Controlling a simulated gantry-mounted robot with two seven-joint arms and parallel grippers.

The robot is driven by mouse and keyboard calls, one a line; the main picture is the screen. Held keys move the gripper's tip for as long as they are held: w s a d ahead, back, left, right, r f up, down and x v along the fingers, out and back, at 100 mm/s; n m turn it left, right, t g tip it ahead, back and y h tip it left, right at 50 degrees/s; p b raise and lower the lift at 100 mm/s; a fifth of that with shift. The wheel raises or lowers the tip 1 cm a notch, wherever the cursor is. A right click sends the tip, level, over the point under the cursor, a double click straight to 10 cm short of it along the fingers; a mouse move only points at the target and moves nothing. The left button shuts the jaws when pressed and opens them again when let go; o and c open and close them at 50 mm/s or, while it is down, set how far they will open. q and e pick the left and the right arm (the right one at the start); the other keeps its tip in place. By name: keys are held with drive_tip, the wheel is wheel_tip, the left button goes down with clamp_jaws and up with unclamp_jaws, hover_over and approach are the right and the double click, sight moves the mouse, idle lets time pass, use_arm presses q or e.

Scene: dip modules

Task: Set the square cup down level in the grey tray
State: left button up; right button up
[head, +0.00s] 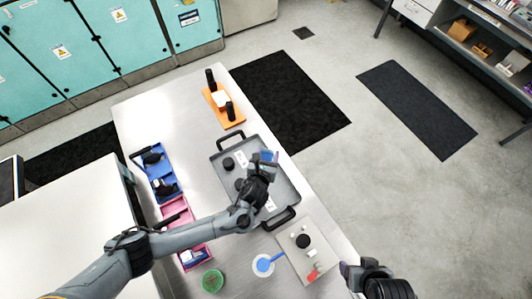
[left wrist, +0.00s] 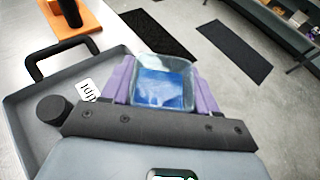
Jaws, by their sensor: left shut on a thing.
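The square cup (left wrist: 163,85) is clear, with blue liquid inside. My left gripper (head: 267,158) is shut on it, with purple fingers on two opposite sides of the cup in the left wrist view. In the head view the cup (head: 269,155) shows as a small blue patch at the fingertips, over the far right part of the grey tray (head: 287,187). The tray also shows at the left of the wrist view (left wrist: 28,112). The cup's base is hidden, so I cannot tell whether it touches the tray. My right gripper (head: 347,272) is at the bottom right, clear of the tray; its opening is unclear.
In the tray are a dark round piece (head: 228,162) and a white label (head: 241,158). An orange stand with black posts (head: 222,104) is behind it. Blue (head: 158,170) and pink (head: 184,216) bins lie left. A light board with small parts (head: 309,254) lies in front.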

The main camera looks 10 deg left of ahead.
use_arm(q)
drive_tip(key=shift+f+b, duration=2.45)
drive_tip(key=shift+f, duration=2.05)
drive_tip(key=shift+f+b, duration=0.45)
drive_tip(key=shift+f, duration=0.25)
drive_tip(key=o, duration=1.1)
drive_tip(key=shift+s, duration=0.1)
drive_tip(key=p+v, duration=0.1)
drive_tip(key=v, duration=0.9)
drive_tip(key=shift+s+r+p, duration=0.1)
drive_tip(key=shift+s+p, duration=0.25)
drive_tip(key=shift+p, duration=0.05)
